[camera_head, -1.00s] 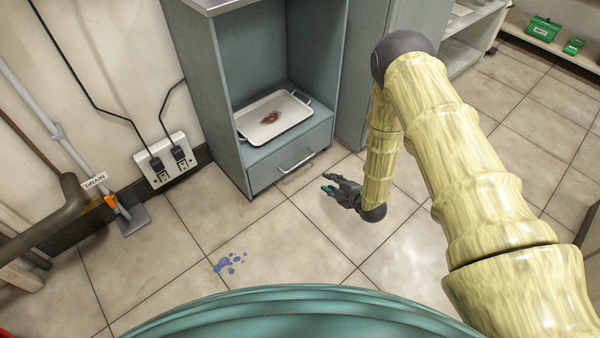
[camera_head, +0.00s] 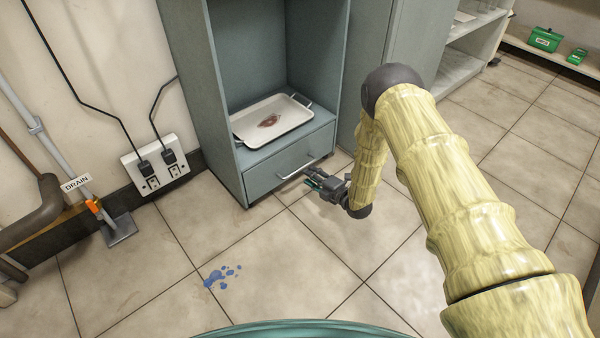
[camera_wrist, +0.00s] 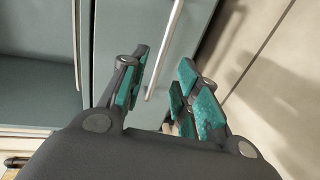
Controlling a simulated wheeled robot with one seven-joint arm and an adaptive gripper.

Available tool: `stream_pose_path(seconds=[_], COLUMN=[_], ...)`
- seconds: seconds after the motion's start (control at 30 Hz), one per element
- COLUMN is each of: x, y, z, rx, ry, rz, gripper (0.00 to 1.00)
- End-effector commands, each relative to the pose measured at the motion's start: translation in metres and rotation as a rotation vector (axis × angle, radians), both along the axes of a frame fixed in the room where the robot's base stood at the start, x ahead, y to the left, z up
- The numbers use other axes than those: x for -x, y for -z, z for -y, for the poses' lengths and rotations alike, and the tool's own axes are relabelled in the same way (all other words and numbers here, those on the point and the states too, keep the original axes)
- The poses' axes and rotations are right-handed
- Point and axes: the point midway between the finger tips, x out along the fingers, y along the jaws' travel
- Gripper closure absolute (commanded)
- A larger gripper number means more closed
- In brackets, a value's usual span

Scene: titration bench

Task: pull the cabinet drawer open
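The grey-blue cabinet drawer (camera_head: 266,171) is shut below the open niche of the cabinet. Its silvery bar handle (camera_head: 296,170) runs across the drawer front. In the wrist view the handle (camera_wrist: 165,50) comes down between the two fingers. My gripper (camera_head: 314,178), dark with teal pads, is just in front of the right part of the handle. In the wrist view my gripper (camera_wrist: 160,88) is open, with one finger on each side of the handle's end and a gap to the pads. The handle's contact with the pads is not seen.
A white tray (camera_head: 245,127) with a reddish-brown stain sits in the niche above the drawer. A blue spill (camera_head: 217,277) lies on the tiled floor. The floor in front of the drawer is otherwise clear. A wall socket (camera_head: 155,164) and a drain pipe are at the left.

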Motion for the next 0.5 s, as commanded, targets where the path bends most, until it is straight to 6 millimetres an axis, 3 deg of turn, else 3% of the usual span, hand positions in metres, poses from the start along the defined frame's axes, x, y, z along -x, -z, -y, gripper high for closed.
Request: stream_pose_path(seconds=[0.3,0.5], x=[-0.038,-0.052], y=[0.014,0.016], z=[-0.031,-0.042], rx=[-0.001,0.000], ry=[0.000,0.000], rz=[0.000,-0.001], gripper=[0.69,0.69])
